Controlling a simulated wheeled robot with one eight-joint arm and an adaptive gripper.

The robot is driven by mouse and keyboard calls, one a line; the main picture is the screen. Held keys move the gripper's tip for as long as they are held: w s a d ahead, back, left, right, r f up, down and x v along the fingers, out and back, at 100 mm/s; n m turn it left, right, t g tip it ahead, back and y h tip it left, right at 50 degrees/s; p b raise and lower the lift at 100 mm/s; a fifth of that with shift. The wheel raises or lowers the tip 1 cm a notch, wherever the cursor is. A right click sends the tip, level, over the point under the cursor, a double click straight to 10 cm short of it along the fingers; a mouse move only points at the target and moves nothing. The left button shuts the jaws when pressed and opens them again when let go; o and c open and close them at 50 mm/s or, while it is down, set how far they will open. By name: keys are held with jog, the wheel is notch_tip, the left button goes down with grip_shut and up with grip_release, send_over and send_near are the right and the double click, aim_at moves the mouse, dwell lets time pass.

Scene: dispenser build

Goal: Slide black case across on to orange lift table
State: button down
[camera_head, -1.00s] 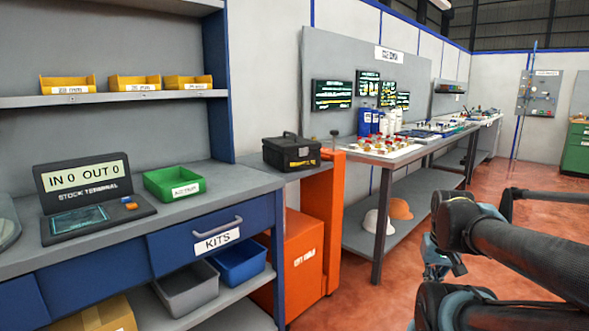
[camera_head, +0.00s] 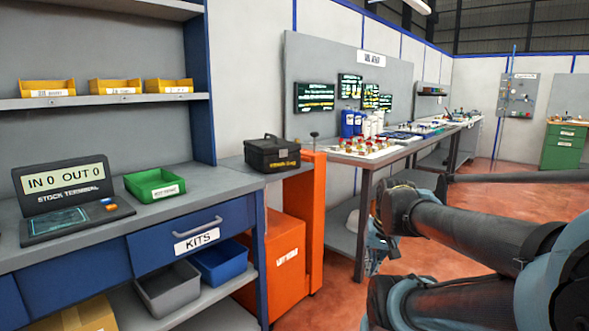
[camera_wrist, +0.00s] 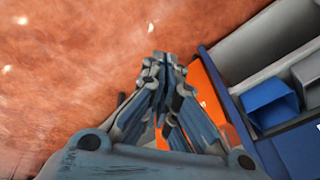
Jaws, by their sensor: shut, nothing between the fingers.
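The black case (camera_head: 272,153), with a top handle and a yellow label, stands upright on the grey top behind the orange post, beside the blue workbench's right end. The orange lift table (camera_head: 312,222) has a tall orange post and a lower orange body. The case appears to be on its grey top, but I cannot tell its exact overlap with the bench. My gripper (camera_wrist: 165,62) is shut and empty in the wrist view, pointing over the red floor. In the head view it is partly hidden, low and right of the lift table, apart from the case.
The blue workbench (camera_head: 215,183) carries a green bin (camera_head: 155,185) and a stock terminal (camera_head: 65,193). Grey and blue bins sit on its lower shelf. A long table (camera_head: 375,160) with bottles and small parts stands behind the lift table. Red floor is open at the right.

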jog(key=w+a+r+m+t+y, duration=0.1)
jog(key=w+a+r+m+y, duration=0.1)
jog(key=w+a+r+m, duration=0.3)
jog(key=w+a+r+m+t+y, duration=0.1)
jog(key=w+a+y, duration=0.15)
jog(key=w, duration=0.35)
jog(key=m+t+y, duration=0.7)
jog(key=m+y, duration=0.1)
jog(key=m, duration=1.1)
send_near(290, 164)
jog(key=x, duration=0.7)
jog(key=shift+r, duration=0.1)
jog(key=shift+x, duration=1.85)
jog(key=shift+d, duration=0.1)
